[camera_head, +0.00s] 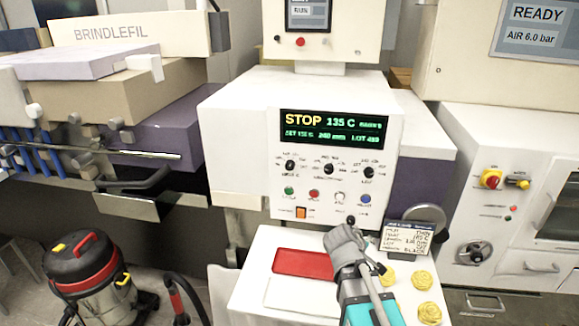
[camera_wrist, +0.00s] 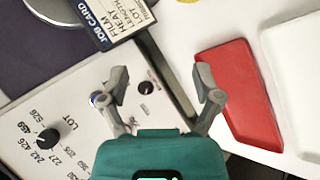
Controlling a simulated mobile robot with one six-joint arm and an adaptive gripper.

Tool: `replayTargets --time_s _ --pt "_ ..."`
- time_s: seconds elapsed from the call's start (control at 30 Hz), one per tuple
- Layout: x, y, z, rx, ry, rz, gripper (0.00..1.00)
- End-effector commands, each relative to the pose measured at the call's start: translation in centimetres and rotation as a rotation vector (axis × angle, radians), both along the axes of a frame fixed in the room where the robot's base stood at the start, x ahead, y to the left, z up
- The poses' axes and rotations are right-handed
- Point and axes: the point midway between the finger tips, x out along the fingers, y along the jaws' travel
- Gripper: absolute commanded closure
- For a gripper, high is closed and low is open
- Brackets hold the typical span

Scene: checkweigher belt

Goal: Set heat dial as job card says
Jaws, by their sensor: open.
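The white machine panel (camera_head: 238,150) carries a row of black dials: a left dial (camera_head: 290,165), a middle dial (camera_head: 328,168) and a right dial (camera_head: 368,171). Their labels are too small to tell which is heat. In the wrist view the LOT dial (camera_wrist: 47,140) is readable by name. The display (camera_head: 334,130) shows STOP and 135 C; its smaller set value is unclear. The job card (camera_head: 407,237) stands right of my gripper (camera_head: 362,230), its values blurred; the wrist view shows only its row names (camera_wrist: 112,24). My gripper (camera_wrist: 160,82) is open and empty, below the dials.
Below the dials are green (camera_head: 289,190), red (camera_head: 314,194), white (camera_head: 339,196) and blue (camera_head: 364,198) buttons and an orange switch (camera_head: 300,212). A red tray (camera_head: 304,262) and several yellow rounds (camera_head: 422,279) lie on the white shelf. A vacuum (camera_head: 85,270) stands left.

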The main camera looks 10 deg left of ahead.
Motion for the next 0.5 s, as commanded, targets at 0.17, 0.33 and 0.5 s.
replayTargets --time_s 0.17,0.33,0.5 --pt "3.2 4.8 4.0 -0.259 -0.095 0.258 0.18" --pt "5.3 10.5 7.9 -0.52 -0.181 0.492 0.18" --pt "6.1 17.1 11.4 -0.79 -0.261 0.713 0.18"
